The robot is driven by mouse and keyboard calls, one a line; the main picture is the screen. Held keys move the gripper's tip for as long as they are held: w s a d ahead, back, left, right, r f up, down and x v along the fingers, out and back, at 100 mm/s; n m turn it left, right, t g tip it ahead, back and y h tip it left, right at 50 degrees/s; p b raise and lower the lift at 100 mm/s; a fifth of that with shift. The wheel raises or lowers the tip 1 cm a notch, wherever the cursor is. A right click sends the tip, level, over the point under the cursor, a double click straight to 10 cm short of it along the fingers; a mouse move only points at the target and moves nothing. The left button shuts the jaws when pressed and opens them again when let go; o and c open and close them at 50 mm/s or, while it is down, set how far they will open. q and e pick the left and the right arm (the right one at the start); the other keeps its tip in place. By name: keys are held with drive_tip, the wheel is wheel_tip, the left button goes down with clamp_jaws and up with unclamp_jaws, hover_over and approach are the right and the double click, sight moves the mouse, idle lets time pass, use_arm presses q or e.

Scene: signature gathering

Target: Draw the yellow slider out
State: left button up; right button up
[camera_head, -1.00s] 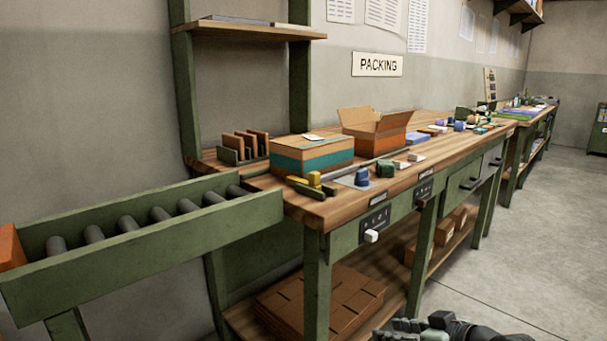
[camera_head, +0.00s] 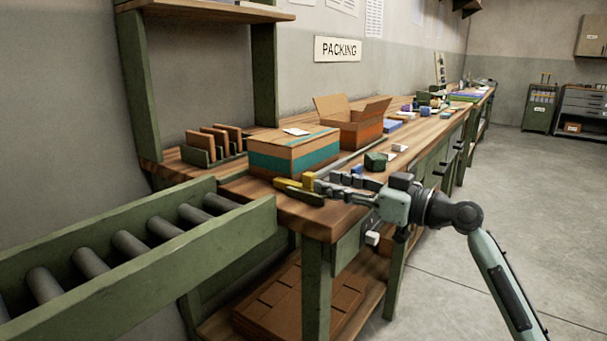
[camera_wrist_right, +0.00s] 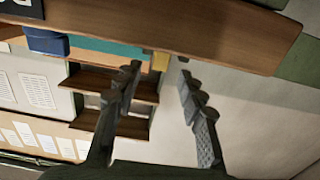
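The yellow slider (camera_head: 308,180) is a small yellow block at the near left corner of the packing bench, beside a low dark green piece (camera_head: 299,193). My right gripper (camera_head: 319,182) reaches in from the right over the bench edge, its fingers pointing left at the yellow block. In the right wrist view the yellow block (camera_wrist_right: 160,62) shows beyond and between the tips of the two spread fingers (camera_wrist_right: 160,72). The gripper is open and holds nothing that I can see. Whether a finger touches the block cannot be told. My left gripper is not in view.
A teal-banded carton (camera_head: 293,153) stands just behind the yellow block. An open carton (camera_head: 350,125) is farther right. A blue block (camera_wrist_right: 45,42) shows in the wrist view. A roller conveyor (camera_head: 130,245) meets the bench at left. The floor (camera_head: 450,280) at right is clear.

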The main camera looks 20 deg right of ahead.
sight(314, 179)
drive_tip(key=p+x, duration=0.1)
drive_tip(key=x, duration=0.5)
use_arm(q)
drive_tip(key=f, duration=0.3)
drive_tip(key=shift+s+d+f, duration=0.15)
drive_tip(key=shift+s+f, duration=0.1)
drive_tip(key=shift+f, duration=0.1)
use_arm(e)
drive_tip(key=shift+c, duration=0.4)
clamp_jaws()
